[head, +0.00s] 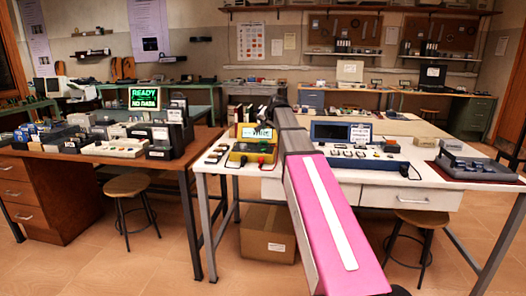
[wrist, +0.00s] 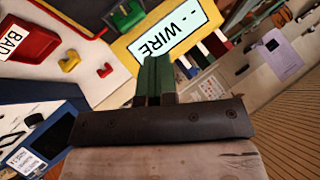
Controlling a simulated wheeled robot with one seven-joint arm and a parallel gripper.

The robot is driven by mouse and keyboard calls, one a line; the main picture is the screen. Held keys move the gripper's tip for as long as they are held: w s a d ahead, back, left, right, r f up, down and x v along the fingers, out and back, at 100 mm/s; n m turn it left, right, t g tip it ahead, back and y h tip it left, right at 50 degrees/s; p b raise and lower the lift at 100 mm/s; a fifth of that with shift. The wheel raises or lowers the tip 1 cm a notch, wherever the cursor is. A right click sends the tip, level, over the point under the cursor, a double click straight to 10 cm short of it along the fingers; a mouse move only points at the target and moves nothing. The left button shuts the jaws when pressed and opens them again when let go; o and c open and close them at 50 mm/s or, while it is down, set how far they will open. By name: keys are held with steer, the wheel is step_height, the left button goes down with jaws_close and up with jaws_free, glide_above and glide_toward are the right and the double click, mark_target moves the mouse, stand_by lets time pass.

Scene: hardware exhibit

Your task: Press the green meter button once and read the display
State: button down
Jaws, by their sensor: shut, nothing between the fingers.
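The yellow meter (head: 250,150) stands on the left part of the white table. Its pale display reads "WIRE" in the head view, and in the wrist view the display (wrist: 168,35) reads "-- WIRE", rotated. My gripper (wrist: 155,62) is shut and empty, with its green fingertips over the meter's yellow face, close to the display. I cannot tell whether the fingertips touch the meter. I cannot make out the green button; the fingers may hide it. In the head view my arm covers the space right of the meter, and my fingertips are not clear there.
A red bin (wrist: 25,32) marked "BAD" and a green bin (wrist: 125,14) lie near the meter. A blue instrument (head: 340,132) stands right of my arm. A monitor (head: 143,98) on the brown bench reads "READY NO DATA". A stool (head: 128,186) stands before that bench.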

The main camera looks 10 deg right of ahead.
steer(key=shift+f, duration=4.05)
steer(key=shift+f, duration=0.1)
steer(key=shift+f, duration=0.3)
steer(key=shift+f, duration=0.45)
steer(key=shift+r, duration=0.9)
steer(key=shift+r, duration=2.5)
